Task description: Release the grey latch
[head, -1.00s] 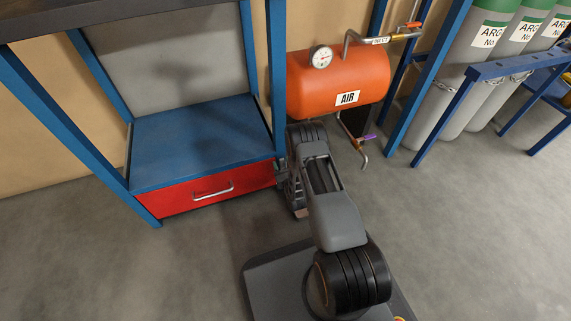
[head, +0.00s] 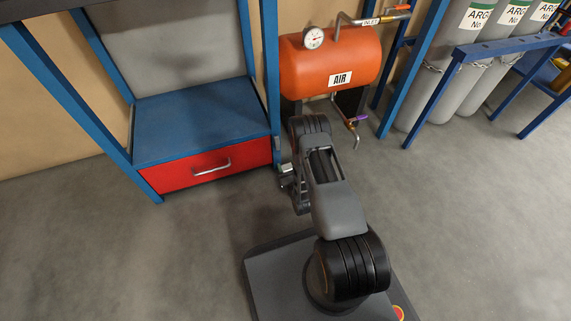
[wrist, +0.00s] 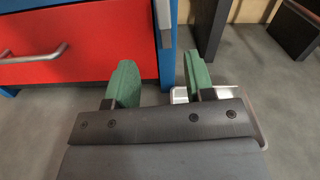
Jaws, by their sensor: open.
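A small grey metal piece (wrist: 163,14), which looks like the grey latch, is on the blue post at the right edge of the red drawer (head: 205,171). In the head view my gripper is mostly hidden by my arm.
The drawer has a metal handle (head: 212,170) and sits under a blue shelf (head: 200,118). An orange air tank (head: 330,66) with a gauge (head: 313,38) and a purple-handled valve (head: 358,120) stands right of the post. A pale object (wrist: 181,95) shows behind the right finger. The floor left is clear.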

